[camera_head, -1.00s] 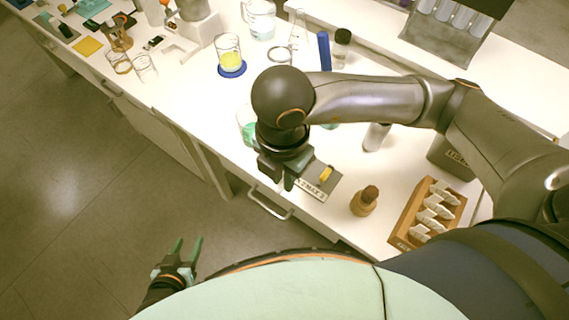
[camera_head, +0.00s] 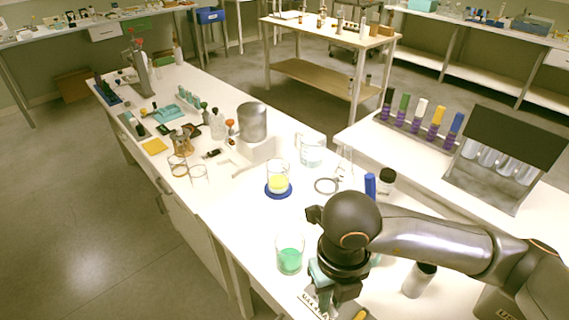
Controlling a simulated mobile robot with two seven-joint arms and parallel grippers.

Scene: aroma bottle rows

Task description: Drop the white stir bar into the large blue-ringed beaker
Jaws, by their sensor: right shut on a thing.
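The large blue-ringed beaker (camera_head: 279,168) stands upright on the bench with yellow liquid inside and a blue ring (camera_head: 278,190) around its foot. My right gripper (camera_head: 325,298) is low at the bottom of the head view, nearer to me than that beaker and to its right. It points down over a small labelled plate (camera_head: 309,303). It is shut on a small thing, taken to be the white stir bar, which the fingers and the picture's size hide. My left gripper is not in view.
A beaker with green liquid (camera_head: 289,262) stands just left of my right gripper. A glass jug (camera_head: 312,152), a flask (camera_head: 344,163), a blue stick (camera_head: 370,186) and a dark-capped bottle (camera_head: 387,182) stand behind. A yellow piece (camera_head: 360,314) lies by the plate.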

